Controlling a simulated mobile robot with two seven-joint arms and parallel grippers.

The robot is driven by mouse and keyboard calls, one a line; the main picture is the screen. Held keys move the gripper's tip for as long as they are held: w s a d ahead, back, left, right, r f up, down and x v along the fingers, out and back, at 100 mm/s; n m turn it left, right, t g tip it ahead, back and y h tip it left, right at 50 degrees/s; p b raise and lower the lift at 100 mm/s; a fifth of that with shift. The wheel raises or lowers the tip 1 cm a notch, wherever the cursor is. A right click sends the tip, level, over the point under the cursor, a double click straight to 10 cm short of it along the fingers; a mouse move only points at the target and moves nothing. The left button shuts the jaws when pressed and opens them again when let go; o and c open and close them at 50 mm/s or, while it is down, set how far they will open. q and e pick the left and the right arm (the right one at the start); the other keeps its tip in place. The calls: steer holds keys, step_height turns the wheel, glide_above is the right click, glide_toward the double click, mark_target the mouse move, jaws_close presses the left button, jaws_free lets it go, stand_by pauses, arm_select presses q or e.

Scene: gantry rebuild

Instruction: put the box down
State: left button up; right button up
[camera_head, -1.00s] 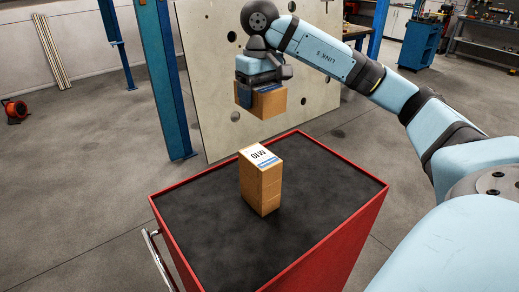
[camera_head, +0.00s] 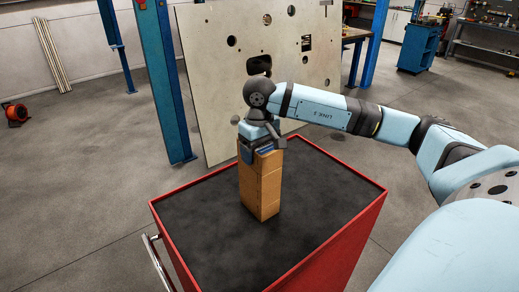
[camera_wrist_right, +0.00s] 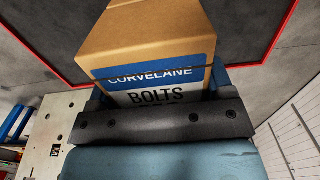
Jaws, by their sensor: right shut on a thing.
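My right gripper (camera_head: 259,152) is shut on a cardboard box (camera_head: 269,162), low over the cart. In the right wrist view this held box (camera_wrist_right: 150,35) shows a blue and white label reading CORVELANE BOLTS. My left gripper is not in view.
The cart top is clear around the standing box, inside a raised red rim (camera_head: 352,167). A pale panel with holes (camera_head: 215,90) and a blue post (camera_head: 163,80) stand behind the cart. A red round device (camera_head: 15,112) lies on the floor far left.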

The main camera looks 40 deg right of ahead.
steer(key=shift+f, duration=0.1)
steer(key=o, duration=1.2)
steer(key=shift+r, duration=0.35)
step_height(320, 180, up, 12)
steer(key=shift+f+b, duration=0.15)
steer(key=shift+b, duration=0.8)
